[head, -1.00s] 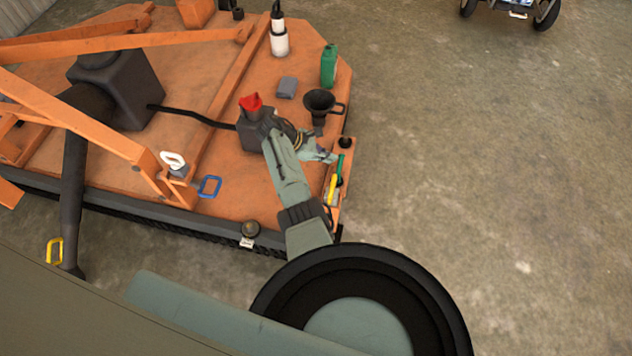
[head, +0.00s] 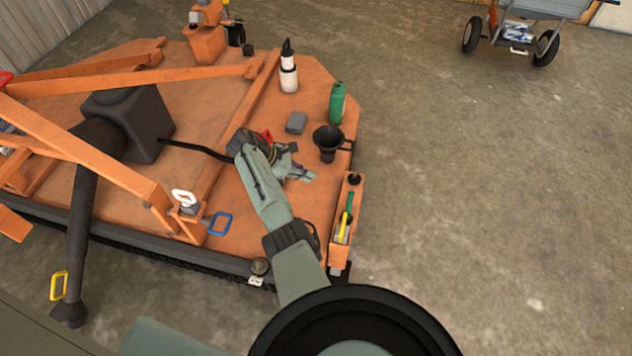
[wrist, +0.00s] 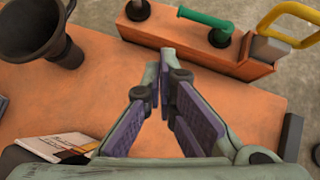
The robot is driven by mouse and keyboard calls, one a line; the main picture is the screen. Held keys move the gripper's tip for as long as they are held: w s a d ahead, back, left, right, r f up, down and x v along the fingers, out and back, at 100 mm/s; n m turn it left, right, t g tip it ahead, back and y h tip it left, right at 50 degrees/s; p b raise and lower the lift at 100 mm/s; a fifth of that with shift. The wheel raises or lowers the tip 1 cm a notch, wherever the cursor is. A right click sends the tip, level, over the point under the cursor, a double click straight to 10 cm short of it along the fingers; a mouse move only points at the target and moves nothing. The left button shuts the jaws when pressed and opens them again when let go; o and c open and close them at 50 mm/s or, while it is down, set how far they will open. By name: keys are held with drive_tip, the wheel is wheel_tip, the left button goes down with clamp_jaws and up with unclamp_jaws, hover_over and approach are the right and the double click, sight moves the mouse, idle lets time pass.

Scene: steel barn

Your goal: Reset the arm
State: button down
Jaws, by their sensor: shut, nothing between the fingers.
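My gripper (head: 303,173) is at the end of my grey-green arm, above the orange deck (head: 240,205) of the implement. In the wrist view my gripper (wrist: 166,90) shows its purple-padded fingers closed together at the tips, with nothing between them. My forearm hides most of a dark container with a red cap (head: 266,136) in the head view. The gripper is apart from the black funnel (head: 328,140), which stands behind and to its right.
An orange tray (head: 345,222) with green- and yellow-handled tools lies at the deck's right edge. A green bottle (head: 337,103), a grey block (head: 296,122) and a white bottle (head: 288,75) stand behind. A booklet (wrist: 55,147) lies near the gripper.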

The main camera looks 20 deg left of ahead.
drive_tip(key=shift+a+r, duration=0.2)
drive_tip(key=shift+r, duration=0.05)
idle(0.4)
